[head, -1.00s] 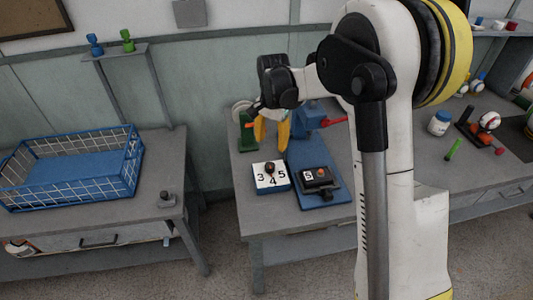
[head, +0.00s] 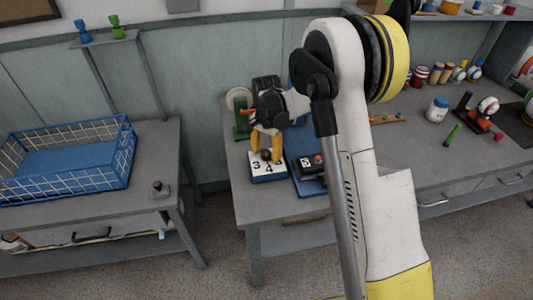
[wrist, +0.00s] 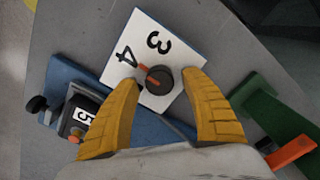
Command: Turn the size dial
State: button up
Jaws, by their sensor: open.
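The size dial is a dark round knob (wrist: 159,79) on a white plate (wrist: 175,42) marked with numbers; 3 and 4 show in the wrist view. An orange-red mark on the knob lies toward the 4. The 5 is hidden in the wrist view. In the head view the plate (head: 268,174) sits at the left front of the right-hand table. My gripper (wrist: 160,80) is open, its yellow fingers on either side of the knob. In the head view my gripper (head: 266,157) is right over the dial. I cannot tell whether the fingers touch the knob.
The blue press base (wrist: 165,128) with a small dark counter box (wrist: 82,118) marked 5 stands beside the dial. A green stand (wrist: 268,108) with an orange part (wrist: 290,152) is on the other side. A blue wire basket (head: 68,160) stands on the left table.

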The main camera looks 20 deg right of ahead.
jog(key=c, duration=1.2)
jog(key=shift+n, duration=0.4)
jog(key=n, duration=0.5)
jog(key=shift+a+n, duration=0.1)
jog(key=shift+n, duration=0.2)
jog(key=n, duration=0.5)
jog(key=shift+a, duration=0.1)
jog(key=shift+n, duration=0.4)
jog(key=o, duration=1.2)
